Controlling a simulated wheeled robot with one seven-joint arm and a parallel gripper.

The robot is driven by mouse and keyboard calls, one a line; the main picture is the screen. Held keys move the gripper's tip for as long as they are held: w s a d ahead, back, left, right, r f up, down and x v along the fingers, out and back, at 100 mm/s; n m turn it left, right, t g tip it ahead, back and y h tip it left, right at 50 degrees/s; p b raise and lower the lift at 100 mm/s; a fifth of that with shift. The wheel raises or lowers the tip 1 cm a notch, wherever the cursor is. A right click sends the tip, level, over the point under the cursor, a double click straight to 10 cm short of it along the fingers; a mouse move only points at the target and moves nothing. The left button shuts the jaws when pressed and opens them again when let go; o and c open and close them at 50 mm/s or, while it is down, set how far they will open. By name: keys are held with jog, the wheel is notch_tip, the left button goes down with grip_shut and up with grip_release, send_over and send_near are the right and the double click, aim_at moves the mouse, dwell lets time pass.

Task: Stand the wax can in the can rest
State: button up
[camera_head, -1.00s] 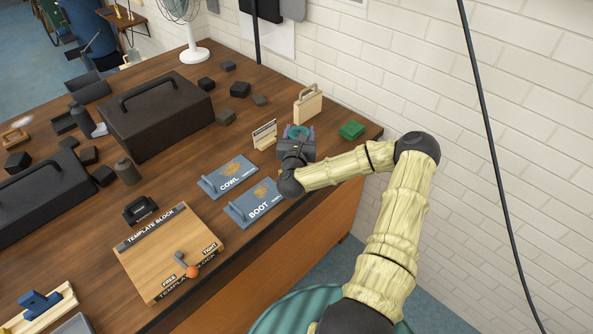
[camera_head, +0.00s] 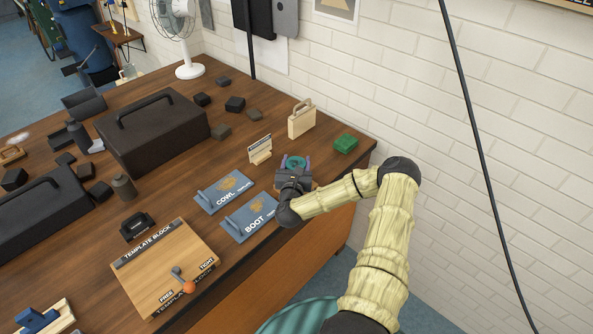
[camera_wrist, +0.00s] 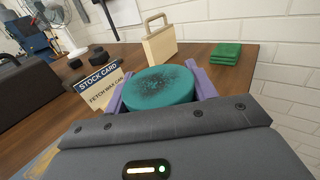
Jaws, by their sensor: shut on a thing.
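The wax can appears as a round teal can with a dark speckled top (camera_wrist: 158,86), seen from above in the wrist view. It also shows as a small teal disc in the head view (camera_head: 294,162). My gripper (camera_wrist: 160,92) is shut on it, with a purple finger on each side. In the head view my gripper (camera_head: 294,170) is over the right end of the workbench, near its front edge. The can's underside is hidden, so I cannot tell whether it touches the bench. I cannot pick out the can rest with certainty.
A stock card (camera_head: 260,149) reading "FETCH WAX CAN" stands behind my gripper. A pale handled case (camera_head: 302,119) and green pads (camera_head: 346,143) lie beyond. Cowl (camera_head: 222,191) and boot (camera_head: 249,217) templates and a template block (camera_head: 166,266) lie to the left.

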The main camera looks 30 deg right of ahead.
jog(key=shift+f+p, duration=0.5)
jog(key=shift+f, duration=1.3)
jog(key=shift+f, duration=0.2)
jog(key=o, duration=1.2)
jog(key=shift+r, duration=0.2)
